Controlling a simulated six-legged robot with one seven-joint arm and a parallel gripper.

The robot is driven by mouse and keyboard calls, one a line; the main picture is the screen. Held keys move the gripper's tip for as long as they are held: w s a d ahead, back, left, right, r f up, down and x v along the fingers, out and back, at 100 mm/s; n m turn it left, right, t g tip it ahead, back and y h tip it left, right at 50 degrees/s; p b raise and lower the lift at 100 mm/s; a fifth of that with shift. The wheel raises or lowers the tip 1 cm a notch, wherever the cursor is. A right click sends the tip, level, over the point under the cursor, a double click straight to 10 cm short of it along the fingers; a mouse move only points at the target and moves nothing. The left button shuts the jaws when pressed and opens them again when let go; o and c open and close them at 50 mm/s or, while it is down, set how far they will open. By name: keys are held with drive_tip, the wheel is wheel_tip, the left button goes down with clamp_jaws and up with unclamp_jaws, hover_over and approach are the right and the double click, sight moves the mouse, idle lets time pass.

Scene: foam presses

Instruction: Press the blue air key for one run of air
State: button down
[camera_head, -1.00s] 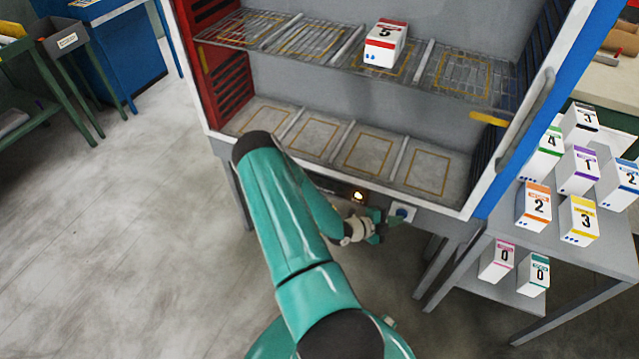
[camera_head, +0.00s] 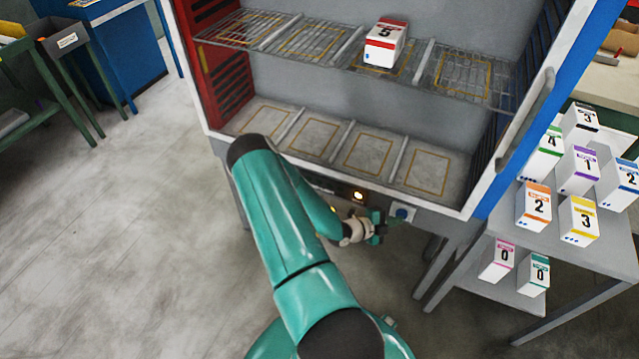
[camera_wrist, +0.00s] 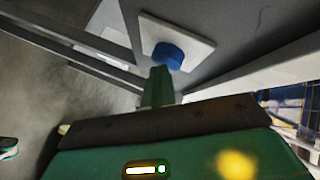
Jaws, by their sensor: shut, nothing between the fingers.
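The blue air key (camera_head: 402,212) sits on a pale square plate on the front edge of the cabinet, below its lower shelf. In the wrist view the blue key (camera_wrist: 168,55) stands out from its plate (camera_wrist: 178,34). My gripper (camera_head: 385,226) is shut and empty, just left of and slightly below the key. In the wrist view its closed fingertips (camera_wrist: 160,72) overlap the key's lower edge. I cannot tell whether they touch it.
The open cabinet holds one red-and-white box marked 5 (camera_head: 385,43) on its wire shelf (camera_head: 330,45); its lower shelf (camera_head: 345,150) is empty. A grey side table (camera_head: 590,252) with several numbered boxes stands right. Clear floor (camera_head: 110,230) lies left.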

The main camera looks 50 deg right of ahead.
drive_tip(key=shift+s+a, duration=0.2)
drive_tip(key=shift+a, duration=0.75)
drive_tip(key=shift+s+a, duration=0.25)
drive_tip(key=shift+a, duration=0.7)
drive_tip(key=shift+s+a, duration=0.2)
drive_tip(key=shift+a, duration=0.75)
drive_tip(key=shift+w, duration=0.1)
